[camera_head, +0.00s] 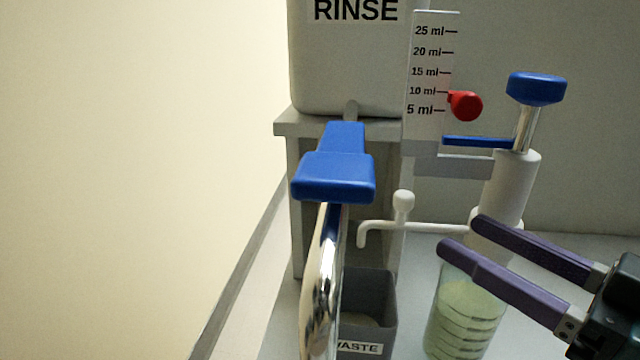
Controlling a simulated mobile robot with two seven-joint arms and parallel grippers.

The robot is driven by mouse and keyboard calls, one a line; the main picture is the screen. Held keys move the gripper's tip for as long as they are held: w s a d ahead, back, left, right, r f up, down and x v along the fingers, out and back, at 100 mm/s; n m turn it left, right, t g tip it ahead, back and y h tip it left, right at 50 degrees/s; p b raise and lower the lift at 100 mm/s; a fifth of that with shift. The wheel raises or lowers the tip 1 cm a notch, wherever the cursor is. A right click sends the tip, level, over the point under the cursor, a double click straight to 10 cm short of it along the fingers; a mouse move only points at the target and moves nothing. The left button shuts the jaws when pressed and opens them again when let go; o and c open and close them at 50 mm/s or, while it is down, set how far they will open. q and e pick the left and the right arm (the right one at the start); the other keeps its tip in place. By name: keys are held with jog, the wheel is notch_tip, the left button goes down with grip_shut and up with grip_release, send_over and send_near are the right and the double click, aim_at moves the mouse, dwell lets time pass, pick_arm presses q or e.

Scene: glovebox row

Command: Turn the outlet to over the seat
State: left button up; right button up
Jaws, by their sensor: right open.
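The outlet (425,228) is a thin white tube running left from the white dispenser body (512,180). A clear beaker (465,315) with greenish contents and level lines stands below the dispenser. I cannot make out the seat; the beaker may hide it. My right gripper (460,234) is open, its two purple fingers reaching in from the right near the outlet's root. I cannot tell whether they touch it. My left gripper is out of view.
A blue-handled chrome tap (335,180) stands in front of the RINSE tank (352,65). A scale (432,75) with a red marker (465,105) and a blue-topped plunger (536,88) rise above the dispenser. A pale wall is at left.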

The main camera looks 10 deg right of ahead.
aim_at(411, 208)
jog(key=shift+w+a, duration=0.25)
jog(key=shift+w, duration=0.25)
jog(key=b+x, duration=0.1)
jog(key=x, duration=0.7)
jog(key=shift+a+f, duration=0.1)
grip_shut()
dwell(1.0)
